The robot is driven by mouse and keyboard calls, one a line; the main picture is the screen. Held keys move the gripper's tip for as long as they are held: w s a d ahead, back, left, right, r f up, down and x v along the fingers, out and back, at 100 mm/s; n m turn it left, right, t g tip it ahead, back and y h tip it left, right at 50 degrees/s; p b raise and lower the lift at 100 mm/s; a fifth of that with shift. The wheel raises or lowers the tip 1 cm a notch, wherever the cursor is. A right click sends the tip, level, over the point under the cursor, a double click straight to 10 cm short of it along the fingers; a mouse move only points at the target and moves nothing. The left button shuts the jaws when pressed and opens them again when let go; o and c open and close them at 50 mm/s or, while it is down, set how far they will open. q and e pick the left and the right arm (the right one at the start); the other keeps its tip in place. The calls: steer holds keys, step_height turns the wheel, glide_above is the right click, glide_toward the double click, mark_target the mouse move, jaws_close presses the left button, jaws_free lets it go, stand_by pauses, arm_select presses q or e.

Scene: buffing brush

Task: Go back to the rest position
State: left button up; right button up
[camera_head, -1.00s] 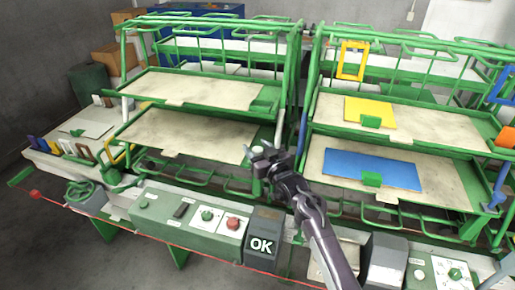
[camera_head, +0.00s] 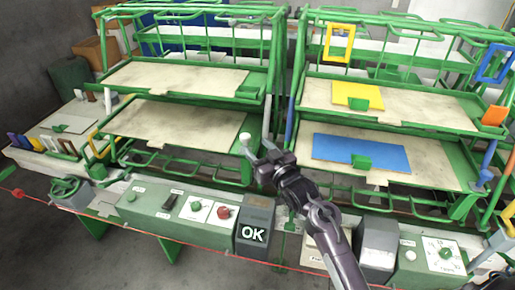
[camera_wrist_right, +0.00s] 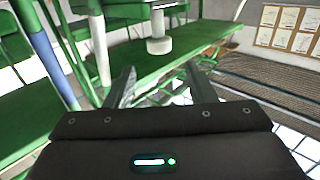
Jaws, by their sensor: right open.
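My right gripper (camera_head: 256,150) is open and empty in the head view. It is in front of the green frame between the left and right racks, above the control ledge. In the right wrist view, its two dark fingers (camera_wrist_right: 160,88) stand apart with nothing between them. My left gripper is not in view.
A blue plate (camera_head: 360,153) and a yellow plate (camera_head: 352,95) lie on the right rack. Green rails surround the shelves. Floor is clear at front left.

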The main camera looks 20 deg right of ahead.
steer(key=s+a+f+g+h, duration=0.1)
steer(key=s+f+g, duration=0.3)
steer(key=s, duration=0.6)
steer(key=s+a+f+g+h, duration=0.1)
steer(key=s+f+g, duration=0.3)
steer(key=s, duration=0.6)
steer(key=s+a+f+g+h, duration=0.1)
steer(key=s+f+g, duration=0.1)
steer(key=s+g, duration=0.6)
steer(key=s+f, duration=0.2)
steer(key=f, duration=1.3)
steer(key=s+f, duration=0.3)
steer(key=f, duration=1.2)
steer(key=s+d+f, duration=0.2)
steer(key=s+f, duration=0.7)
steer(key=s+d+f, duration=0.2)
steer(key=s+f, duration=0.8)
steer(key=shift+g+b, duration=0.3)
steer(key=shift+b, duration=0.15)
